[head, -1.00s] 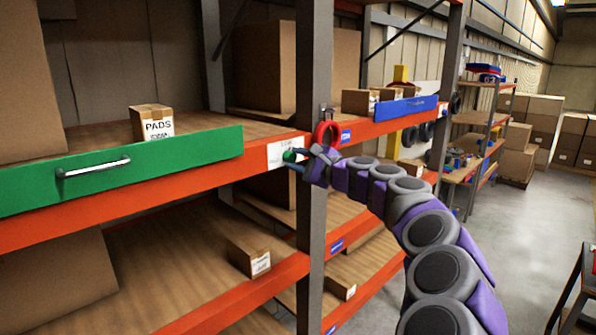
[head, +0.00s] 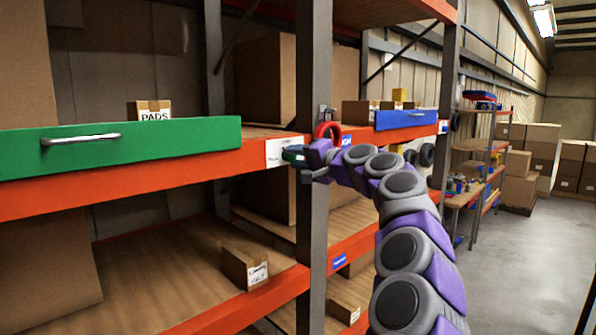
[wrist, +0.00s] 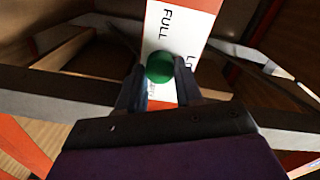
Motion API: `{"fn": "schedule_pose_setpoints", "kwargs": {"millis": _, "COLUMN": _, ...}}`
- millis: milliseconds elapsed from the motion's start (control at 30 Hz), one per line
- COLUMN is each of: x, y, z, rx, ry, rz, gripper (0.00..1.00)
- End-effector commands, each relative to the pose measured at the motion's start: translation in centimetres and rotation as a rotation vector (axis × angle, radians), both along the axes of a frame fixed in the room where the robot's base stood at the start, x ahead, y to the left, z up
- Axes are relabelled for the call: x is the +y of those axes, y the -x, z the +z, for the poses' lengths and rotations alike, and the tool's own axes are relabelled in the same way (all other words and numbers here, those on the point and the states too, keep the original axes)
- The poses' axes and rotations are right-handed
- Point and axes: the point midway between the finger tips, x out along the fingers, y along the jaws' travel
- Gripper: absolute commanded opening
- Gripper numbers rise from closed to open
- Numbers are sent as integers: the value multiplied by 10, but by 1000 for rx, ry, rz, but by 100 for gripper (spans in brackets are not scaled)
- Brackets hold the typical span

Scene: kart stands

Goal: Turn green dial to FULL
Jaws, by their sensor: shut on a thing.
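The green dial (wrist: 160,66) shows in the wrist view between the two dark fingers of my gripper (wrist: 160,84), which is shut on it. Behind it is a white label plate (wrist: 199,20) with the word FULL and a second word partly cut off. In the head view my gripper (head: 294,156) is at the plate (head: 276,152) on the orange shelf beam, beside the grey upright. The dial is mostly hidden there by the fingers. Where the dial points cannot be told.
A green drawer front (head: 150,146) with a metal handle is at the left. A red ring (head: 327,131) hangs by the upright (head: 314,70), close to my gripper. A PADS box (head: 150,111) and a small box (head: 245,267) stand on the shelves. The floor (head: 525,265) at right is clear.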

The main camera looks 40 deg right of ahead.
Motion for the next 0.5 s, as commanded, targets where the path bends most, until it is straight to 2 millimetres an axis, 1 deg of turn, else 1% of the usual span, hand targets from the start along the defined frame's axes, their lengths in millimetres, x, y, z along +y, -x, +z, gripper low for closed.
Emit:
{"fn": "schedule_pose_setpoints", "kwargs": {"millis": 33, "x": 0, "y": -2, "z": -10, "rx": 6, "ry": 45, "rz": 0, "gripper": 5}}
{"fn": "schedule_pose_setpoints", "kwargs": {"millis": 300, "x": -2, "y": -3, "z": -10, "rx": -10, "ry": 275, "rz": 0, "gripper": 4}}
{"fn": "schedule_pose_setpoints", "kwargs": {"millis": 500, "x": -2, "y": -4, "z": -11, "rx": -15, "ry": 401, "rz": 5, "gripper": 4}}
